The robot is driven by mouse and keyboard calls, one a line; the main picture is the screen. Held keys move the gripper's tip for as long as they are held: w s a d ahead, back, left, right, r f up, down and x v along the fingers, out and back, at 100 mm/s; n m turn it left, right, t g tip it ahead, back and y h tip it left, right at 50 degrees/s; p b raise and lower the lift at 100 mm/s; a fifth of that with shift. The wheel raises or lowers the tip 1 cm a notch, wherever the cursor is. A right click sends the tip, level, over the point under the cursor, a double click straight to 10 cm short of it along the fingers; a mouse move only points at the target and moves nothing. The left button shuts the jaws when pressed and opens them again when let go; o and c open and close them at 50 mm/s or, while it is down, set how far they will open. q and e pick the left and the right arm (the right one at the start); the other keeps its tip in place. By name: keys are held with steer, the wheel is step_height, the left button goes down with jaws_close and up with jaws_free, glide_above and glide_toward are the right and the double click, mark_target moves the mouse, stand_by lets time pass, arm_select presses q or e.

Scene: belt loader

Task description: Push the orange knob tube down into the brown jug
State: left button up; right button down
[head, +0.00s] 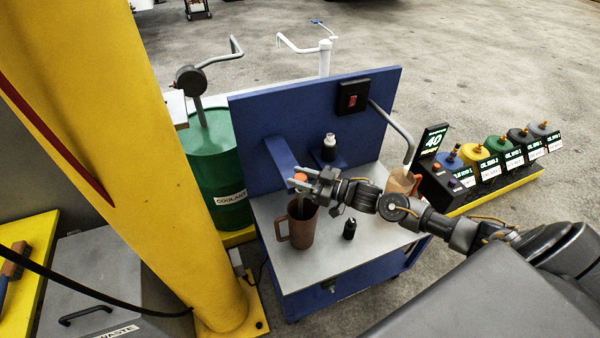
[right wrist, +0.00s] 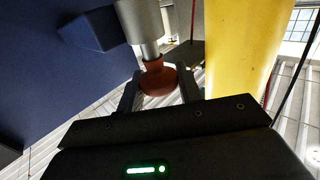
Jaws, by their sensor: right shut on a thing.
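The brown jug (head: 299,232) stands upright on the grey bench top, its handle to the left. The orange knob (head: 300,177) shows just above the jug's mouth, at my right gripper (head: 303,180). In the right wrist view the knob (right wrist: 157,80) sits between the two fingers of my right gripper (right wrist: 159,91), which is shut on it. A pale grey tube (right wrist: 148,48) joins the knob there. In the head view the gripper hides part of the tube, and I cannot tell how deep it sits in the jug. My left gripper is not in view.
A blue back panel (head: 256,125) with a blue bracket (head: 280,158) rises behind the jug. A small black bottle (head: 349,229) stands right of the jug. A yellow post (head: 150,160) stands left of the bench. A pale amber container (head: 399,181) stands at the right.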

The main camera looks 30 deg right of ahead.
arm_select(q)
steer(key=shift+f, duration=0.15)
arm_select(e)
steer(key=shift+f, duration=0.35)
steer(key=c, duration=1)
jaws_free()
steer(key=shift+o, duration=0.2)
steer(key=shift+s, duration=0.1)
steer(key=shift+s+d, duration=0.25)
steer(key=shift+d, duration=0.05)
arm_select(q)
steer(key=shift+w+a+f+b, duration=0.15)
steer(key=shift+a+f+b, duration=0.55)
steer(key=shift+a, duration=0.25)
arm_select(e)
steer(key=v, duration=1)
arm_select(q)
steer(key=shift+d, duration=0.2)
